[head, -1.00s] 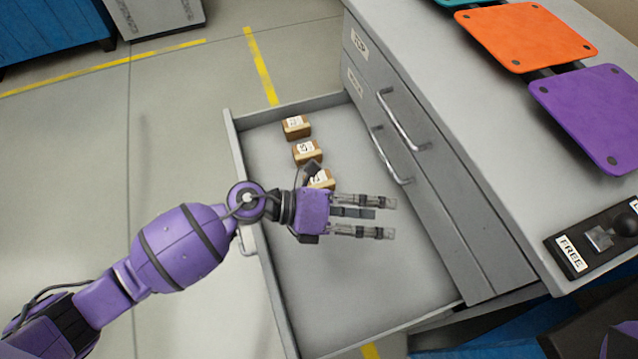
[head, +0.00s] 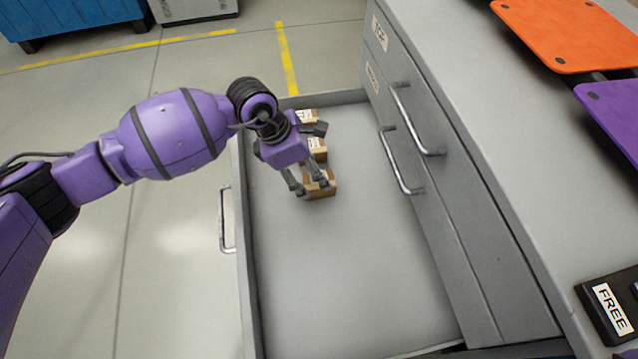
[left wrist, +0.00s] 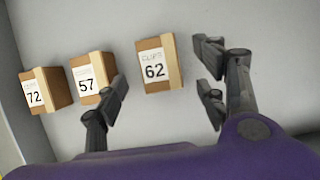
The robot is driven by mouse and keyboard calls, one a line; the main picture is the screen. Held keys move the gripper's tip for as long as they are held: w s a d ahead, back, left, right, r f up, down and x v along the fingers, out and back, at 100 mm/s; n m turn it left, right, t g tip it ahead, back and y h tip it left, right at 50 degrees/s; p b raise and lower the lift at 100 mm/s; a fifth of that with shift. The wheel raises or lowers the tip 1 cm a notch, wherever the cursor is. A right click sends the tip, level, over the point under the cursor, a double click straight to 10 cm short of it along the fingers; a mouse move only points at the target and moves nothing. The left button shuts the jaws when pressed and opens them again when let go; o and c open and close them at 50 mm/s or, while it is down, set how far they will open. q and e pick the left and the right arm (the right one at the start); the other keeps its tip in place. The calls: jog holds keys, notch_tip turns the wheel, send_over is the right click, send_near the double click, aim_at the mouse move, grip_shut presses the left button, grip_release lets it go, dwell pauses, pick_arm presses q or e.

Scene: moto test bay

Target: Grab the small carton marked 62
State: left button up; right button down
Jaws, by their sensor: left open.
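The carton marked 62 (left wrist: 155,70) is a small brown box with a white label, lying in the open drawer. In the head view it is the nearest carton (head: 321,189) of a row. My left gripper (head: 312,188) points down at it, open, with fingers partly covering it. In the left wrist view the carton lies between the spread fingers of the gripper (left wrist: 162,82), with gaps on both sides; I cannot tell the height of the fingertips. The right gripper is not in view.
Cartons marked 57 (left wrist: 90,78) and 72 (left wrist: 44,90) lie beside it in the row. The drawer (head: 350,265) has open floor toward the front. Cabinet handles (head: 400,160) stand out on the right. Orange (head: 570,30) and purple (head: 615,112) plates are above the grey top.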

aim_at(316, 193)
pick_arm(q)
jog(key=b+x, duration=0.1)
jog(key=x, duration=0.4)
jog(key=shift+w+f, duration=0.1)
jog(key=shift+f, duration=0.15)
jog(key=shift+c, duration=0.4)
jog(key=shift+r, duration=0.1)
jog(key=c, duration=1.3)
